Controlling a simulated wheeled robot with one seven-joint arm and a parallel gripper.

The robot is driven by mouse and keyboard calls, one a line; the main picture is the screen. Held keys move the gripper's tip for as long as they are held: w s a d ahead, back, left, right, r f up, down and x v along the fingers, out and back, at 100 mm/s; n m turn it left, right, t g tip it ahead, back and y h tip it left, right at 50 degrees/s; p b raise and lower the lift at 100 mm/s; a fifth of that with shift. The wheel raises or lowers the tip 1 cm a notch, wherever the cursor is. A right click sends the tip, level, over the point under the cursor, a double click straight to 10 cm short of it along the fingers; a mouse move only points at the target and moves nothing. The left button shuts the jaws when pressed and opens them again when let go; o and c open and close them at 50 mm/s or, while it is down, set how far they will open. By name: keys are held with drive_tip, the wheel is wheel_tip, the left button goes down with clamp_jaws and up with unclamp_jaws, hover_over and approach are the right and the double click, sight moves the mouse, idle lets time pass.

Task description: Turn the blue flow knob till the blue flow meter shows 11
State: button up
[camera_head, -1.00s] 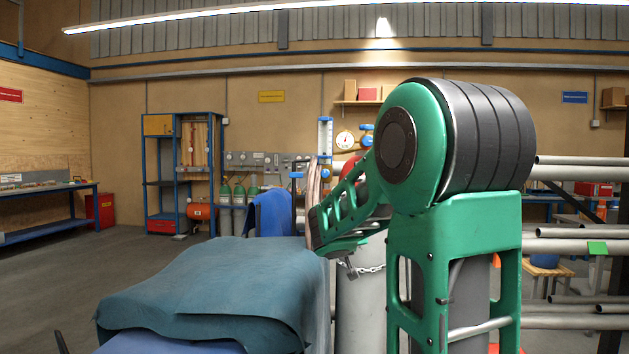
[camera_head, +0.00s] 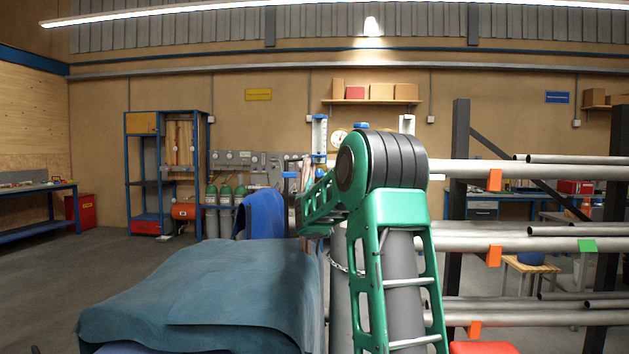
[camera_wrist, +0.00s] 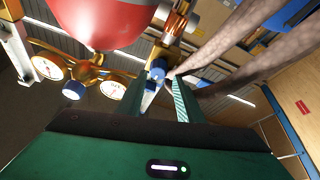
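My gripper (camera_wrist: 158,92) is open in the wrist view, with two dark green fingers apart. A small blue knob (camera_wrist: 157,73) shows in the gap near the fingertips; I cannot tell whether they touch it. A second blue knob (camera_wrist: 73,90) hangs on the brass fitting to the left, between two round gauges (camera_wrist: 48,66). In the head view a clear upright flow meter tube (camera_head: 319,133) with a blue cap stands behind my arm, and another tube (camera_head: 407,124) stands to its right. No scale reading is legible. My gripper's fingers are hidden in the head view.
A red cylinder (camera_wrist: 100,18) hangs close above the gauges in the wrist view, and thick hoses (camera_wrist: 235,40) pass at the right. In the head view a blue-grey draped cover (camera_head: 205,300) fills the front left. Pipe racks (camera_head: 520,243) stand at right.

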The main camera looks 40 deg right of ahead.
sight(319, 174)
drive_tip(key=shift+x, duration=2.25)
drive_tip(key=shift+s, duration=0.1)
drive_tip(key=c, duration=0.8)
drive_tip(key=shift+o, duration=0.2)
